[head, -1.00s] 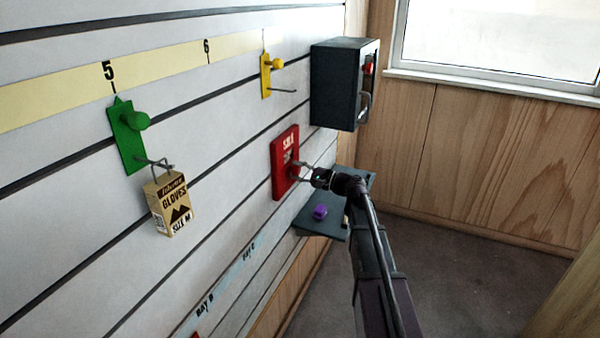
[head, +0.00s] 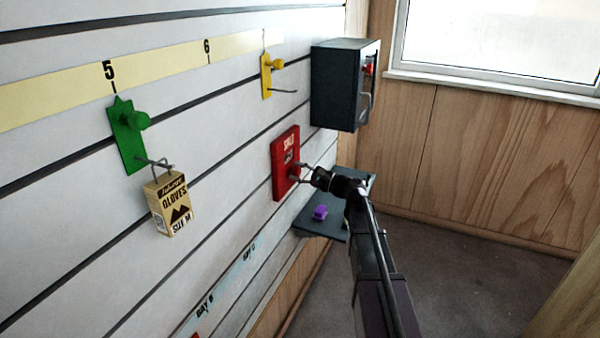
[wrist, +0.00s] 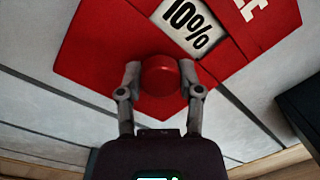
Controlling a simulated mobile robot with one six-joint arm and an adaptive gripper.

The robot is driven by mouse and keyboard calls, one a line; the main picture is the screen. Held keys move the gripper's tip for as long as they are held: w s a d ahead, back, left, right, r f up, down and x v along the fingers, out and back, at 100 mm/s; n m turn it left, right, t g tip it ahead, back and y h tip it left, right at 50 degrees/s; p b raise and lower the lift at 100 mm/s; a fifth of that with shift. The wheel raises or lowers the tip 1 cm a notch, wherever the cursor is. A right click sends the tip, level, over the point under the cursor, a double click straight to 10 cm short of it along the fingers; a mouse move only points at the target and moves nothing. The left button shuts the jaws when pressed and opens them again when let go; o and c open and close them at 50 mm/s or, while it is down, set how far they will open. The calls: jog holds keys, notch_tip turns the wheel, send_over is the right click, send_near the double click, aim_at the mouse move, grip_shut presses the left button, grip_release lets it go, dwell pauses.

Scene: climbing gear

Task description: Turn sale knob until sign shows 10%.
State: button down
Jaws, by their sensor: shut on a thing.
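The red sale sign (head: 285,163) is mounted on the slatted wall. In the wrist view the red sign (wrist: 95,50) fills the top, and its window (wrist: 188,27) reads "10%". The round red sale knob (wrist: 160,76) sits below the window. My gripper (head: 300,172) reaches the front of the sign. In the wrist view my gripper (wrist: 160,80) has one finger on each side of the knob and is shut on it. The sign appears tilted in the wrist view.
A dark grey box (head: 335,85) hangs above and right of the sign. A dark shelf (head: 325,225) with a purple object (head: 320,212) is below. A gloves box (head: 170,203) hangs from the green bracket (head: 128,135) at left. A yellow bracket (head: 266,75) is above.

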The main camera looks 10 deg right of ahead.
jog(key=shift+a, duration=0.15)
jog(key=shift+c, duration=1.3)
grip_release()
jog(key=shift+f, duration=0.1)
